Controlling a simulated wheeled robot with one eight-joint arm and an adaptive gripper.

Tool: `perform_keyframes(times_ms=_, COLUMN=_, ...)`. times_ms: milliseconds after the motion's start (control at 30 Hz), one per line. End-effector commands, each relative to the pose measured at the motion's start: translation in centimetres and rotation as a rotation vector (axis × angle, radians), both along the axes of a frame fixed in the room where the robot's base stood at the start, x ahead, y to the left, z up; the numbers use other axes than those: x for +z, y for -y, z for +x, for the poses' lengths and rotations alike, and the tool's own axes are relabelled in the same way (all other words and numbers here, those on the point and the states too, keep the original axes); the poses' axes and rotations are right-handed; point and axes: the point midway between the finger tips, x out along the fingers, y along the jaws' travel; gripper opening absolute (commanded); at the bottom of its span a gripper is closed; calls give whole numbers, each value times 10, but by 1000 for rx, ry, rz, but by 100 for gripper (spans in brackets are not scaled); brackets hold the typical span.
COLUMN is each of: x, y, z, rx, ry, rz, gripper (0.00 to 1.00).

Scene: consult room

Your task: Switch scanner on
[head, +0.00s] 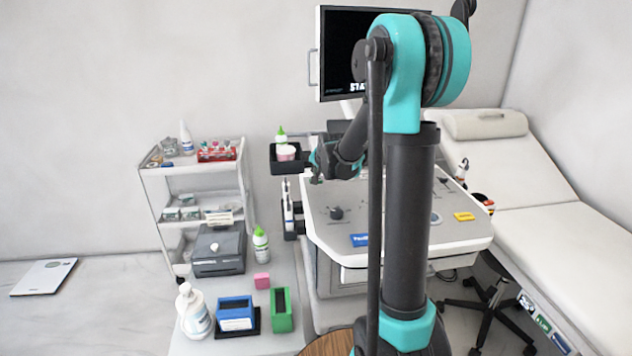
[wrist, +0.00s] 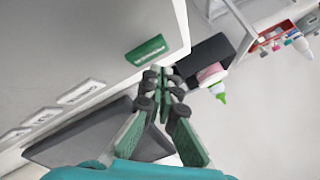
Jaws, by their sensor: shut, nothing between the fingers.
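The scanner is a white cart with a grey control panel (head: 335,200) in the middle of the head view. Its dark monitor (head: 340,50) above shows white letters starting "STA", the rest hidden behind my arm. My gripper (head: 317,178) is at the panel's back left edge, beside a black holder. In the wrist view my gripper (wrist: 162,72) is shut and empty. Its fingertips are just below a green label (wrist: 147,50) on a white surface; I cannot tell whether they touch it. The label's text is too blurred to read. My arm hides part of the panel.
A black holder (wrist: 195,62) with a pink jar and a green-tipped bottle (wrist: 218,90) is close to the right of my fingers. A shelf trolley (head: 150,185) stands left. A low table (head: 262,340) with bottles and boxes is in front, an exam couch (head: 560,230) right.

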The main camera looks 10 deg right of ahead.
Motion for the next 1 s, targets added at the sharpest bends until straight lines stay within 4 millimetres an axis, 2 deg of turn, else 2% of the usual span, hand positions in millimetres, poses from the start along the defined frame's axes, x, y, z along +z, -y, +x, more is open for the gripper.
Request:
perform_keyframes(times_ms=533, x=45, y=0, z=0, rx=0, ry=0, rz=0, gripper=0)
perform_keyframes(times_ms=1000, x=49, y=0, z=0, rx=0, ry=0, rz=0, gripper=0)
